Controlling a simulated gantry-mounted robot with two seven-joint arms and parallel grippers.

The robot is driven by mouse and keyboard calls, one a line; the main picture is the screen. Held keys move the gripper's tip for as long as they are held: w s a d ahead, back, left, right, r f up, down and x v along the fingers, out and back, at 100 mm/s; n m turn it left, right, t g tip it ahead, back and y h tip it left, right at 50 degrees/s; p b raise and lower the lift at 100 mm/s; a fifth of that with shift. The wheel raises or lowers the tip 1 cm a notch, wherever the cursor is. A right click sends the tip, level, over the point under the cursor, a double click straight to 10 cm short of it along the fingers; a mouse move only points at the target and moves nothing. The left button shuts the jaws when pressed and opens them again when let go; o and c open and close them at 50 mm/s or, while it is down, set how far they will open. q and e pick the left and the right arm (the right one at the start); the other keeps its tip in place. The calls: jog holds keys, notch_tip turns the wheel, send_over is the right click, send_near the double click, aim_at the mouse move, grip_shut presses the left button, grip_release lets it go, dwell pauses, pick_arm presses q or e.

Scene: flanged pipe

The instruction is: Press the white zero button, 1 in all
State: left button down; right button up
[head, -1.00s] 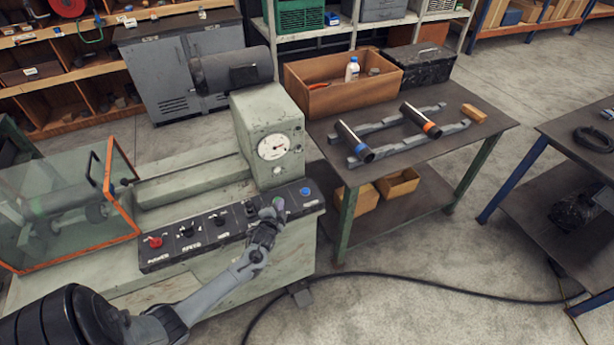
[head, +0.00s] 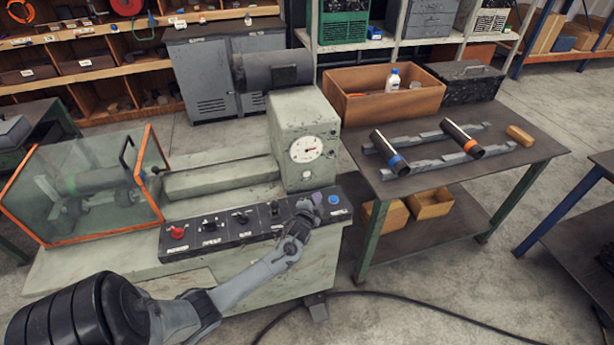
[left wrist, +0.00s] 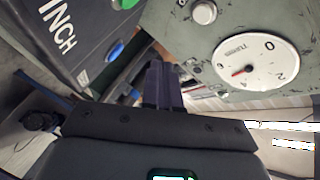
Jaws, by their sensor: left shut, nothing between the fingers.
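A small pale round button (head: 306,175) sits just below the round dial (head: 306,149) on the grey-green machine. It shows larger in the left wrist view (left wrist: 203,12), beside the dial (left wrist: 256,63); I cannot read a label on it. My left gripper (head: 313,200) is shut and empty above the right part of the dark control panel, left of the blue button (head: 333,200). Its closed fingers also show in the left wrist view (left wrist: 163,82), apart from the pale button. My right gripper is not in view.
The dark panel (head: 190,245) carries a red button (head: 177,233) and several black controls. A guard with an orange frame (head: 150,165) stands at the left. A bench (head: 510,175) at the right holds pipes and a wooden box (head: 350,108).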

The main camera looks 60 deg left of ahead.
aim_at(307, 174)
pick_arm(q)
jog(key=a+b, duration=0.1)
jog(key=a, duration=0.1)
jog(key=w+a+b, duration=0.1)
jog(key=a, duration=0.1)
jog(key=a+b, duration=0.2)
jog(key=shift+w+a+f, duration=0.15)
jog(key=shift+w, duration=0.2)
jog(key=shift+w+a+b, duration=0.2)
jog(key=shift+a+b, duration=0.25)
jog(key=shift+a, duration=0.5)
dwell(0.9)
jog(key=shift+w+a, duration=0.1)
jog(key=shift+a, duration=0.1)
jog(key=shift+a, duration=0.25)
dwell(0.3)
